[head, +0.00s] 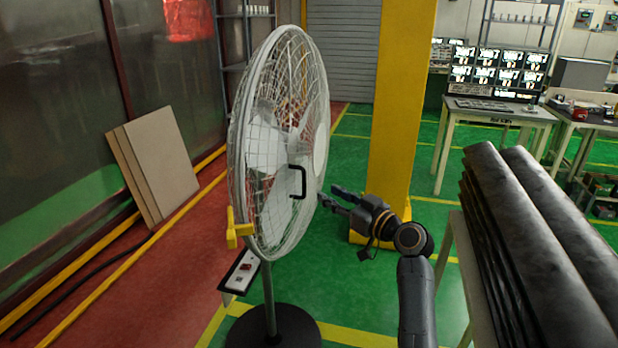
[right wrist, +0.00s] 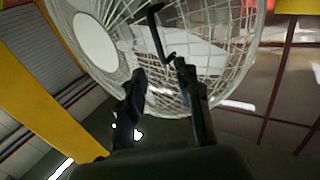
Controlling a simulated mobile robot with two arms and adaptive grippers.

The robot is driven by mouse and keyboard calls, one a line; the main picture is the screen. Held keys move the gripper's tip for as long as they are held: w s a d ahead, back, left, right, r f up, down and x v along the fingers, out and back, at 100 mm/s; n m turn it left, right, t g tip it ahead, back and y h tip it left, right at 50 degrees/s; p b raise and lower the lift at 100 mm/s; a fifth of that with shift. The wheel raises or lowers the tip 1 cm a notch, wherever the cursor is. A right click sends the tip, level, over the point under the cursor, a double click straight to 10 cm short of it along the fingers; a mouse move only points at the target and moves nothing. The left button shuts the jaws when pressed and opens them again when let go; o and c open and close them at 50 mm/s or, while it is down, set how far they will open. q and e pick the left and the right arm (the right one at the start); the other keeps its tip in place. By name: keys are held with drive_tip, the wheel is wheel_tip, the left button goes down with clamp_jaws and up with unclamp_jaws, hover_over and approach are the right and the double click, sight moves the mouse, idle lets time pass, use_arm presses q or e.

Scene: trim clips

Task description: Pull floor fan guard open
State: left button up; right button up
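The floor fan's round white wire guard (head: 290,130) stands upright on a pole left of the middle in the head view. A black C-shaped handle (head: 299,182) is on its face. A yellow latch-like part (head: 238,228) sits at its lower left rim. My right gripper (head: 328,194) is just right of the handle, with fingers spread and nothing between them. In the right wrist view, the handle (right wrist: 157,32) lies just beyond the open fingertips (right wrist: 160,74), its lower end near the right finger. Contact cannot be told. My left gripper is not in view.
A yellow pillar (head: 402,100) stands behind my right gripper. A rack of long dark padded pieces (head: 535,240) is close on the right. Boards (head: 155,165) lean on the left wall. The fan's round black base (head: 275,328) is on the floor.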

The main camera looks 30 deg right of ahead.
sight(305, 180)
drive_tip(key=w+p, duration=0.1)
drive_tip(key=w, duration=0.2)
drive_tip(key=w+p, duration=0.1)
drive_tip(key=w, duration=0.2)
drive_tip(key=w+a, duration=0.1)
drive_tip(key=w, duration=0.2)
drive_tip(key=shift+w+p, duration=0.2)
drive_tip(key=shift+p, duration=0.2)
drive_tip(key=shift+c, duration=0.2)
clamp_jaws()
